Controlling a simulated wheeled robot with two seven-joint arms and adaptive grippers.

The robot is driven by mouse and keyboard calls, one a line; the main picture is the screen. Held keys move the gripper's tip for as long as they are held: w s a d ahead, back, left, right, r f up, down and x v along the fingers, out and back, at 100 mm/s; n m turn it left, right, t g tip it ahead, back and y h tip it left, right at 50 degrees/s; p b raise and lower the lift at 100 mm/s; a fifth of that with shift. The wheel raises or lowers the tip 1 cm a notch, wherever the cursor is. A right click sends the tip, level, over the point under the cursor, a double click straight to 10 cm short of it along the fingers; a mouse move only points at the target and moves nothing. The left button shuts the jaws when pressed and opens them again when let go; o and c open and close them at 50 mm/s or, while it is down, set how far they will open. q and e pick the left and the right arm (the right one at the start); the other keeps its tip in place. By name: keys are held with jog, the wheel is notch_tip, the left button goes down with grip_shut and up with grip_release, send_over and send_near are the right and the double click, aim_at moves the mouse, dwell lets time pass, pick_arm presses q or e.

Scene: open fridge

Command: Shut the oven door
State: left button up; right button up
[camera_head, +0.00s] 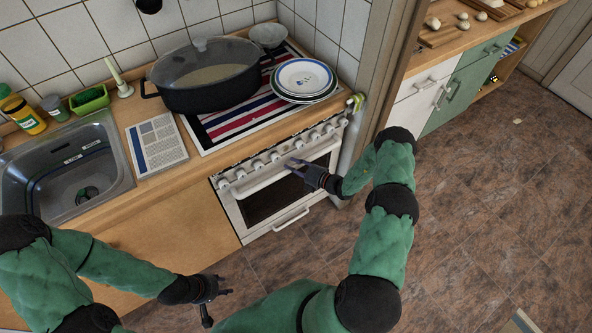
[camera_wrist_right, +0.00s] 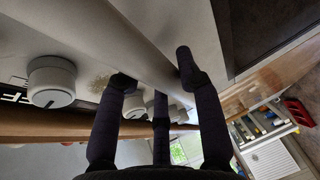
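The white oven door (camera_head: 317,190) with its dark window stands upright below a row of knobs. It looks flush or nearly flush with the front; I cannot tell whether a small gap remains. Its long white handle (camera_head: 265,184) runs across the top of the door. My right gripper (camera_head: 292,168) is at the handle's right part. In the right wrist view, its fingers (camera_wrist_right: 152,75) are spread about the pale handle bar (camera_wrist_right: 145,45), one on either side; firm contact is unclear. My left gripper (camera_head: 218,305) hangs empty, fingers apart, in front of the counter.
A black pot (camera_head: 205,90) and stacked plates (camera_head: 304,78) stand on top of the stove. Oven knobs (camera_head: 272,156) sit close above the handle; one knob (camera_wrist_right: 50,80) is beside my fingers in the wrist view.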

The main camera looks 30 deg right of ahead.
jog(key=o, duration=0.3)
jog(key=shift+f, duration=0.15)
jog(key=v, duration=1.2)
jog(key=shift+d, duration=0.1)
